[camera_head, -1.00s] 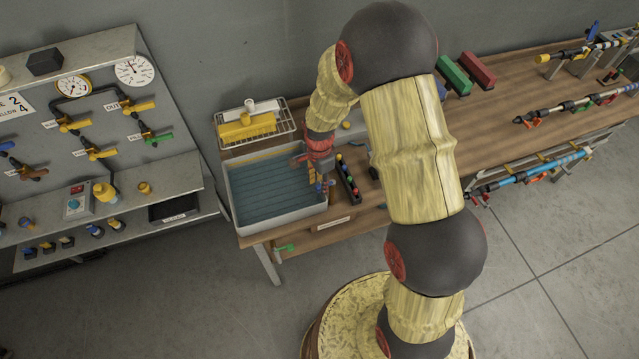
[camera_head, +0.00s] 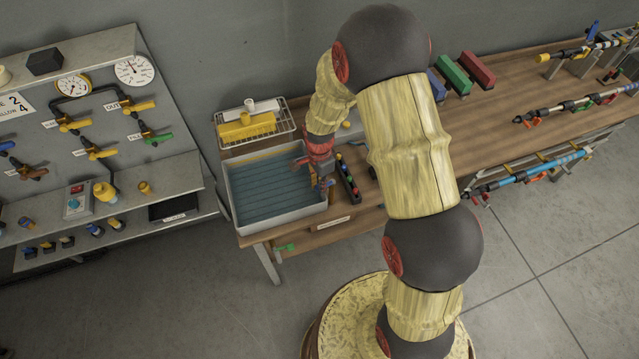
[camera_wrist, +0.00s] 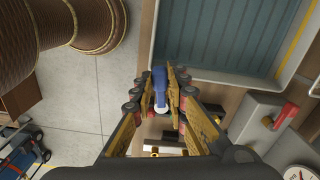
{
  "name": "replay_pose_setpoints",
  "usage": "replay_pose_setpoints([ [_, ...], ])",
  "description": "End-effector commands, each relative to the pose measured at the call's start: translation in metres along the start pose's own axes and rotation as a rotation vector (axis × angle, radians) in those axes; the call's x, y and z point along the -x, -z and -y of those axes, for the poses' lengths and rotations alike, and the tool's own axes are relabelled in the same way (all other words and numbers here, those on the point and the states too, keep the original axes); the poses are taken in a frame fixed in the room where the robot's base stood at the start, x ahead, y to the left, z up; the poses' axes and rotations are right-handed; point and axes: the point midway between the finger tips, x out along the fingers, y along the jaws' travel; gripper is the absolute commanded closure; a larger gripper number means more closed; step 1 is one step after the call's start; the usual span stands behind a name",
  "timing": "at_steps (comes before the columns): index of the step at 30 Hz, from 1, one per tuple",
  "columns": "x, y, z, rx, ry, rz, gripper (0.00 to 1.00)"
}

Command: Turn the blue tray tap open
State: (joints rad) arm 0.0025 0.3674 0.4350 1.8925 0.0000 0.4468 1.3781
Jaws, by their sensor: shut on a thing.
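The blue tray tap handle (camera_wrist: 160,86) shows in the wrist view between my two fingers, with a pale round end towards the camera. My gripper (camera_wrist: 162,100) is shut on this handle. In the head view my gripper (camera_head: 325,184) is at the right edge of the grey tray (camera_head: 236,200) and largely hides the tap. The tray has a blue-grey ribbed inside and also shows at the top right of the wrist view (camera_wrist: 205,75). The tap's body is mostly hidden, so I cannot tell how far it is turned.
A black rack with coloured knobs (camera_head: 348,180) stands just right of my gripper. A wire basket with a yellow block (camera_head: 247,127) is behind the tray. A valve panel (camera_head: 95,115) stands at the left. The wooden bench (camera_head: 500,100) runs to the right.

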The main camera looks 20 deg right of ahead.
Motion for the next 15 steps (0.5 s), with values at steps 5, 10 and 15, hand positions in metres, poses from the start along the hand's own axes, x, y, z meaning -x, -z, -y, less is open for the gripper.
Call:
replay_pose_setpoints([
  [5, 0.0001, 0.0001, 0.0001, 0.0, 0.0, 0.0, 1.0],
  [10, 0.0001, 0.0001, 0.0, 0.003, 0.0, 0.0, 1.0],
  [15, 0.0, 0.0002, -0.0015, 0.035, 0.001, 0.0, 1.0],
])
